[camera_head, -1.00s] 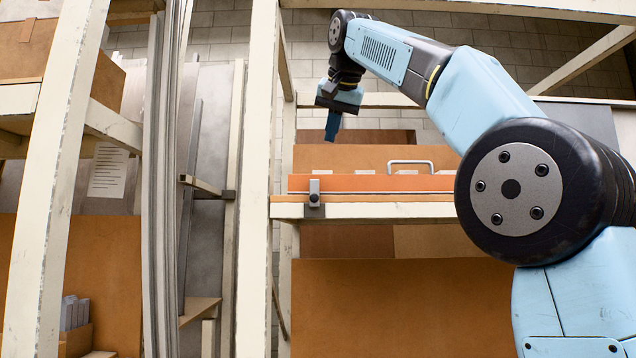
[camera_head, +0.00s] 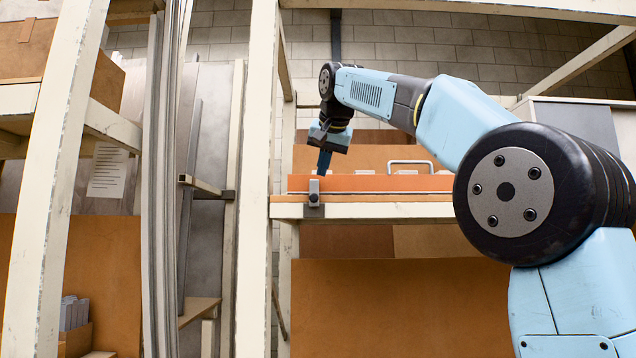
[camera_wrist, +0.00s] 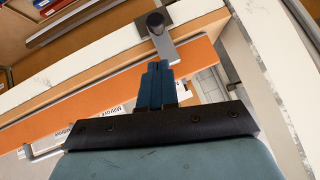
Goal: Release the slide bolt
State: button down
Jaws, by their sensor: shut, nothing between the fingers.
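The slide bolt (camera_head: 314,192) is a small upright metal plate with a dark round knob, at the left end of the shelf's front edge. Its plate stands up in front of the orange drawer front (camera_head: 380,184). In the wrist view the bolt plate (camera_wrist: 168,48) and its knob (camera_wrist: 155,21) lie just beyond my fingertips. My gripper (camera_head: 323,172) is shut and empty, pointing down close above and behind the plate's top. In the wrist view my gripper (camera_wrist: 158,66) overlaps the plate's near end; I cannot tell if they touch.
A metal bar handle (camera_head: 410,163) stands on the drawer to the right, with white labels near it. A cream upright post (camera_head: 260,180) is close left of the bolt. Cardboard-coloured panels stand behind. Open space lies above the drawer.

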aim_at(319, 181)
jog(key=shift+w+a+f, duration=0.1)
jog(key=shift+a+f, duration=0.2)
jog(key=shift+f, duration=0.75)
jog(key=shift+a+f, duration=0.25)
jog(key=shift+f, duration=0.75)
